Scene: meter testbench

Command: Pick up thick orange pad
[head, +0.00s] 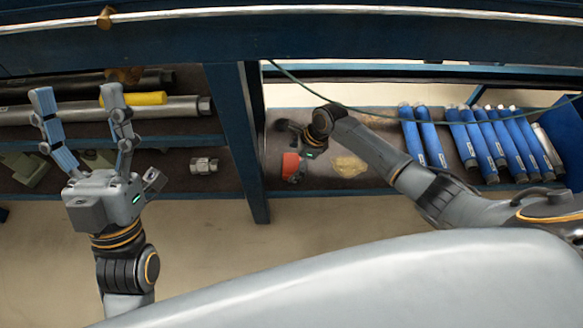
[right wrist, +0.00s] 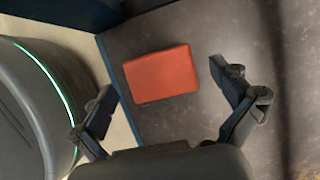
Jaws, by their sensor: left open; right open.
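The thick orange pad (head: 291,166) lies on the dark lower shelf, just right of the blue upright, partly covered by my right gripper in the head view. In the right wrist view the pad (right wrist: 161,74) is a flat orange-red block lying between and ahead of the two spread fingers. My right gripper (head: 287,150) is open and empty, above the pad; I cannot tell the exact height. My left gripper (head: 77,90) is open and empty, fingers pointing up in the picture, over the left shelf section.
A blue upright (head: 238,140) divides the shelf. Several blue cylinders (head: 480,140) lie at the right. A yellowish lump (head: 348,166) lies right of the pad. Grey pipes, a yellow cylinder (head: 148,98) and a metal fitting (head: 204,165) lie on the left. A green cable (head: 330,97) crosses above.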

